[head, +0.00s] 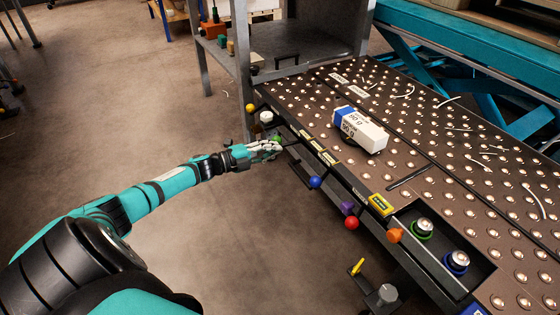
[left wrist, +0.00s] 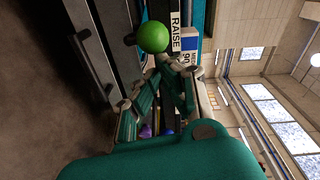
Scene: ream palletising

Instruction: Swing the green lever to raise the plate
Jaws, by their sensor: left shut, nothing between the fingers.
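The green lever's round knob (head: 277,138) is on the front edge of the dark ball-studded table (head: 300,95). In the left wrist view the green knob (left wrist: 153,37) shows large, just beyond my fingertips, beside a white label reading RAISE (left wrist: 175,32). My left gripper (head: 274,148) is shut and empty, right at the knob and partly overlapping it in the head view. The left wrist view shows its fingers (left wrist: 166,68) close together; I cannot tell whether they touch the knob. Which part is the plate is unclear. My right gripper is not in view.
A white and blue ream (head: 360,130) lies on the table. Along the front edge are other knobs: yellow (head: 250,108), blue (head: 315,182), purple (head: 347,208), red (head: 351,223) and orange (head: 395,235). A grey metal frame (head: 240,70) stands behind. The floor at left is clear.

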